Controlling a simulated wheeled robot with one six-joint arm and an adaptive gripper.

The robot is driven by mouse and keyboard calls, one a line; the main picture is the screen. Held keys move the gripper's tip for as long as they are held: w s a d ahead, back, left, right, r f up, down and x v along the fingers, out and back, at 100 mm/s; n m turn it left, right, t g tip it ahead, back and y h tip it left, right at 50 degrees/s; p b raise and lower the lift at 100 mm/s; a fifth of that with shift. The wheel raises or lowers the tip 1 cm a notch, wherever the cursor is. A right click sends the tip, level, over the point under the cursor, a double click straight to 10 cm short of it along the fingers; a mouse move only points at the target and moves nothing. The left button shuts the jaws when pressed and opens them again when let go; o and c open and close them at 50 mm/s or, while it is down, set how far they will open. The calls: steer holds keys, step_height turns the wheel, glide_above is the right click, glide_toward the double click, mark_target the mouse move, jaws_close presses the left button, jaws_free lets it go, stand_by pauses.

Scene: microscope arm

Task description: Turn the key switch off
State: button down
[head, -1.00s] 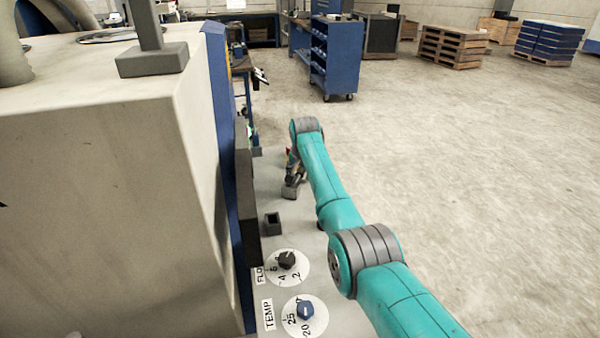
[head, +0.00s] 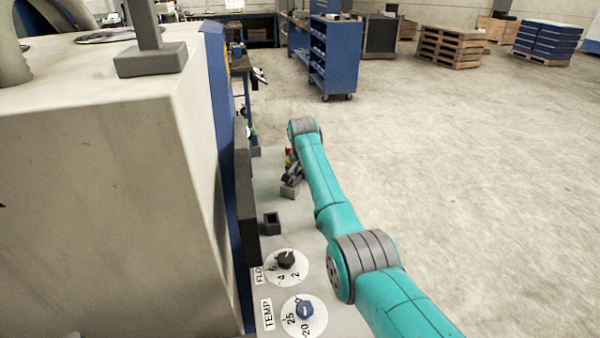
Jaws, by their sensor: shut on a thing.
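My gripper (head: 290,183) is small and far off in the head view, at the end of my teal arm, low over the grey panel (head: 288,222) beside the machine. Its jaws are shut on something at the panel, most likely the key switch. The key switch itself cannot be made out behind the gripper and wrist, so its angle cannot be read.
The tall machine housing (head: 100,170) walls off the left.

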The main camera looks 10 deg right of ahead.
steer(key=shift+s+d+m+h, duration=0.6)
steer(key=shift+s+m, duration=0.05)
steer(key=shift+m, duration=0.55)
steer(key=shift+s+d+m+g+h, duration=0.3)
steer(key=shift+s+m, duration=0.15)
steer(key=shift+m, duration=0.25)
steer(key=shift+s+d+m+g+h, duration=0.25)
steer(key=shift+s+m, duration=0.2)
steer(key=shift+m, duration=0.25)
steer(key=shift+s+d+m+g+h, duration=0.25)
steer(key=shift+s+m, duration=0.55)
steer(key=shift+m, duration=0.5)
steer(key=shift+s+d+m+g+h, duration=0.1)
steer(key=shift+s+m+g+h, duration=0.3)
steer(key=shift+s+m, duration=0.65)
steer(key=shift+f+m, duration=0.1)
steer(key=shift+m, duration=0.25)
steer(key=c, duration=0.9)
jaws_free()
steer(key=v, duration=1.2)
steer(key=shift+w, duration=0.15)
